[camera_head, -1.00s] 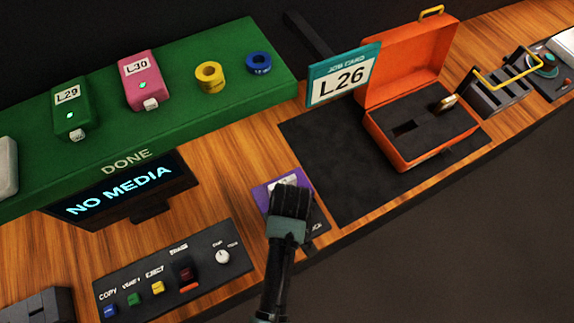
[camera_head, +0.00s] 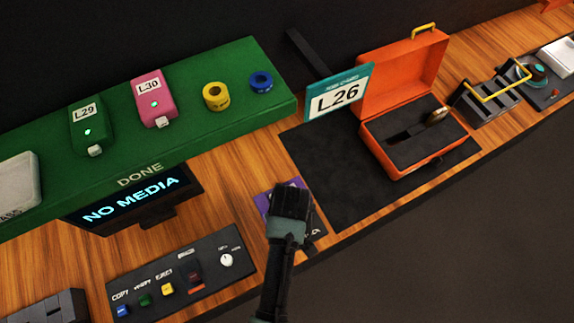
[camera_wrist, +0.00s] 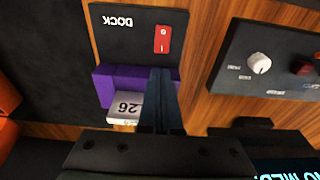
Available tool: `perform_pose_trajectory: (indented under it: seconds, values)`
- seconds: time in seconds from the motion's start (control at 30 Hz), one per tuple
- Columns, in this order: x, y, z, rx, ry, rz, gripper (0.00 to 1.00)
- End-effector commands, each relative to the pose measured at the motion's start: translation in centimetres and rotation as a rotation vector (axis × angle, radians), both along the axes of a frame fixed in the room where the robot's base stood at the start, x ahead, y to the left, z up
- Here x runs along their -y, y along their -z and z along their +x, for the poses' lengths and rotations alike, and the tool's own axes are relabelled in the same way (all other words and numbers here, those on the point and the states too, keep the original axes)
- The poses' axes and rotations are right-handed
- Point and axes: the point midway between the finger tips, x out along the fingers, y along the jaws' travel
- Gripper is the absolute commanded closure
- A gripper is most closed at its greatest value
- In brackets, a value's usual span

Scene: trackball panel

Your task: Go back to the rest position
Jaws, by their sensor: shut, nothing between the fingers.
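My gripper (camera_head: 291,200) is over the purple block in the head view and hides much of it; its fingertips cannot be made out there. In the wrist view, the two dark fingers (camera_wrist: 162,100) are together with nothing between them. The purple block (camera_wrist: 105,85) with a white label reading 26 sits at the DOCK panel (camera_wrist: 125,45), beside a red switch (camera_wrist: 163,39). The fingers overlap part of the block in the picture; I cannot tell whether they touch it. The purple block (camera_head: 264,202) also shows at the gripper's edge in the head view.
A button panel (camera_head: 210,275) and a NO MEDIA screen (camera_head: 130,200) stand left of my gripper. A green DONE shelf (camera_head: 190,125) is behind. An open orange case (camera_head: 405,75) stands on a dark mat (camera_head: 330,185), beside the L26 job card (camera_head: 338,93).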

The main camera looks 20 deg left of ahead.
Motion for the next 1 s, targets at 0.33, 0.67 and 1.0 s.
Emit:
perform_pose_trajectory:
  seconds: [0.33,0.67,1.0]
  values:
    - [0.0,-1.7,0.0,0.000,0.000,0.000,1.00]
    - [0.0,-1.6,0.0,0.000,0.000,0.000,1.00]
    - [-0.4,-5.3,6.4,0.199,0.088,0.057,1.00]
